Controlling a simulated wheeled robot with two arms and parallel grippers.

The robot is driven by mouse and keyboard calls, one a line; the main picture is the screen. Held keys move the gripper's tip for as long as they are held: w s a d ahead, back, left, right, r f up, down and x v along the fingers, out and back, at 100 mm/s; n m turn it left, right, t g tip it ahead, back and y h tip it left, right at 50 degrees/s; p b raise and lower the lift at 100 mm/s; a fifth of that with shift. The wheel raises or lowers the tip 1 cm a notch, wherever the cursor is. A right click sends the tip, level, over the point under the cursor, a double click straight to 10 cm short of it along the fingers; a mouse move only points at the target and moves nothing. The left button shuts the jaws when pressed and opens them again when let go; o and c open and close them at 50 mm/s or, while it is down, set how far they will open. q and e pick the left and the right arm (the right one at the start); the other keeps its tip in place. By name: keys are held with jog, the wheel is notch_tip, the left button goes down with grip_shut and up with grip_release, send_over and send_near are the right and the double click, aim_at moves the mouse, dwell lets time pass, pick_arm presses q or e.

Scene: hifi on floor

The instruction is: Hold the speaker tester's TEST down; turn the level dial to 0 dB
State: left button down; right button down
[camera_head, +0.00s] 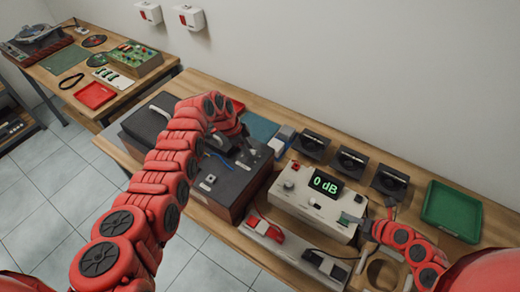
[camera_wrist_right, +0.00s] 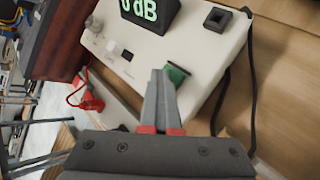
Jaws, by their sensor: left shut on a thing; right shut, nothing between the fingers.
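The speaker tester (camera_head: 318,208) is a cream box on the bench with a black display (camera_head: 326,184) reading "0 dB" in green; it also shows in the right wrist view (camera_wrist_right: 200,45). Its green TEST button (camera_wrist_right: 177,75) is at the near right of its top. My right gripper (camera_wrist_right: 161,78) is shut and empty, its tips at the button's edge; I cannot tell if the button is pressed. My left gripper (camera_head: 243,143) is shut on a small part, seemingly the level dial, on the dark-topped wooden box (camera_head: 232,183); fingers hide it.
Several black units (camera_head: 350,162) stand behind the tester. A green tray (camera_head: 452,208) is at the right. A red clip (camera_head: 264,227) and a black-and-white part (camera_head: 325,265) lie in front. A second table (camera_head: 55,75) stands at the far left.

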pick_arm(q)
jog(key=c, duration=0.5)
grip_release()
jog(key=shift+r, duration=0.1)
jog(key=v, duration=1.2)
